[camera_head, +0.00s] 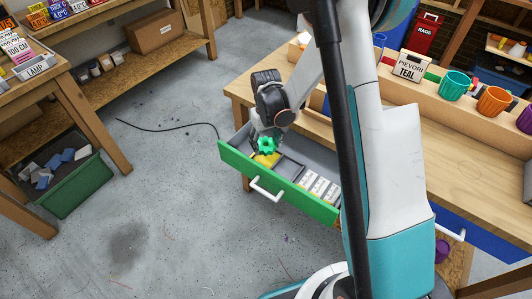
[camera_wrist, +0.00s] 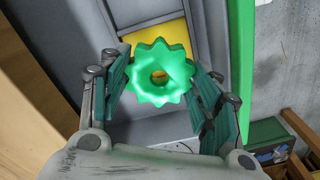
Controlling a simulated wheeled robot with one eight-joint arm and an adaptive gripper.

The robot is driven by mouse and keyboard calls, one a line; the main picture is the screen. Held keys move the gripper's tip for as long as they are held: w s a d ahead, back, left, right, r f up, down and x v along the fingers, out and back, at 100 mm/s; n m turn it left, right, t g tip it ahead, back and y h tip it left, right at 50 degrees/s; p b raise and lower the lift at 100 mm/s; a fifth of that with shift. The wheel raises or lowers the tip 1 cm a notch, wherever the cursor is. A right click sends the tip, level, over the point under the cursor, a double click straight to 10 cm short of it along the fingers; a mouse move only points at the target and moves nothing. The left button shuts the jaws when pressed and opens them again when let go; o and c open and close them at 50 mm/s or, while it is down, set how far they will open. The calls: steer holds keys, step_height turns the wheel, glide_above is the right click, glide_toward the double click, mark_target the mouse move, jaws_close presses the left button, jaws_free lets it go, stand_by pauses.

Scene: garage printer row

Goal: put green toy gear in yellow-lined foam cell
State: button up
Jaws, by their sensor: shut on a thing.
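The green toy gear (camera_head: 266,146) is held in my gripper (camera_head: 262,137) above the open green-fronted drawer (camera_head: 281,192). In the wrist view the gear (camera_wrist: 174,66) sits between the two fingers of my gripper (camera_wrist: 162,86), which are shut on it. The yellow-lined foam cell (camera_head: 267,159) is inside the drawer, just below the gear in the head view. In the wrist view the yellow lining (camera_wrist: 142,36) shows behind the gear's upper left, and the gear hides part of it.
White boxes (camera_head: 320,187) fill the drawer's right part. A workbench (camera_head: 470,163) stands behind the drawer, with orange (camera_head: 493,102) and teal (camera_head: 455,84) cups. A green bin (camera_head: 72,184) sits on the floor at left. A black cable (camera_head: 165,128) crosses the floor.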

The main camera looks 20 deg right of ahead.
steer(key=shift+f+b, duration=0.85)
steer(key=shift+f, duration=1.35)
steer(key=shift+f, duration=0.6)
steer(key=o, duration=1)
steer(key=s+r+t+p, duration=0.1)
steer(key=s+r+p, duration=0.15)
steer(key=r, duration=0.75)
steer(key=s+r+t+p, duration=0.1)
steer(key=s+r, duration=0.2)
steer(key=r, duration=0.7)
steer(key=s+r+t+p, duration=0.1)
steer(key=s+r, duration=0.2)
steer(key=r, duration=0.7)
steer(key=shift+s+r+m+t, duration=0.2)
steer(key=shift+s+r+t, duration=0.65)
steer(key=shift+s, duration=1.55)
steer(key=shift+s+r+m+t, duration=0.2)
steer(key=shift+s+r+t, duration=0.6)
steer(key=shift+s, duration=1.6)
steer(key=shift+s+r+m+t, duration=0.2)
steer(key=shift+s+r+t, duration=0.25)
steer(key=shift+s+r, duration=1.35)
